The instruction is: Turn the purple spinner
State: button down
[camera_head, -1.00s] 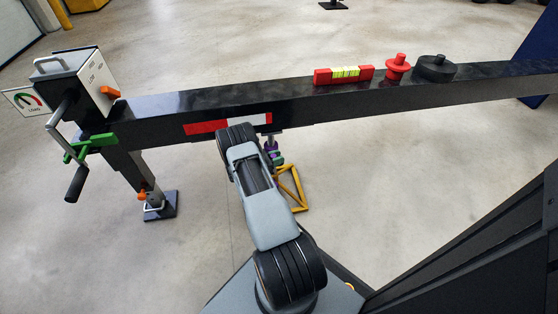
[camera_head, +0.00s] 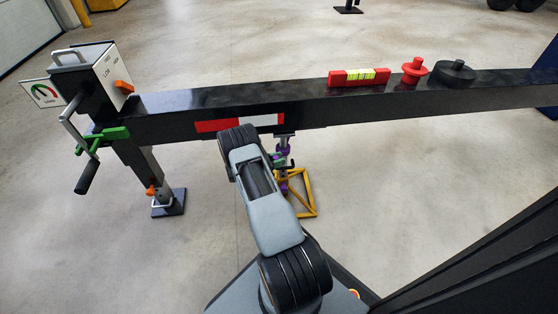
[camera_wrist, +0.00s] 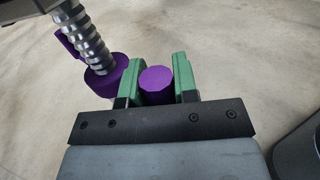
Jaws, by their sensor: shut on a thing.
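The purple spinner (camera_wrist: 102,78) sits around a grey threaded screw (camera_wrist: 86,37) at the upper left of the wrist view. Its round purple knob (camera_wrist: 157,86) lies between the green fingers of my gripper (camera_wrist: 159,74), which are shut on it from both sides. In the head view the spinner (camera_head: 284,187) shows only as small purple bits on the jack under the black beam. My arm partly hides that spot, and the gripper is hard to make out there.
The black beam (camera_head: 240,104) crosses above the spinner. It carries a red level (camera_head: 342,80), a red knob (camera_head: 414,71) and a black disc (camera_head: 456,73). A yellow stand (camera_head: 311,196) is under the jack. A crank box (camera_head: 98,68) stands left. Open floor surrounds them.

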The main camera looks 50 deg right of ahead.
jog(key=shift+a, duration=0.1)
jog(key=c, duration=1.1)
grip_release()
jog(key=shift+o, duration=1.1)
jog(key=p+v, duration=0.2)
jog(key=v, duration=1.1)
jog(key=shift+w+a, duration=0.2)
jog(key=shift+a, duration=0.15)
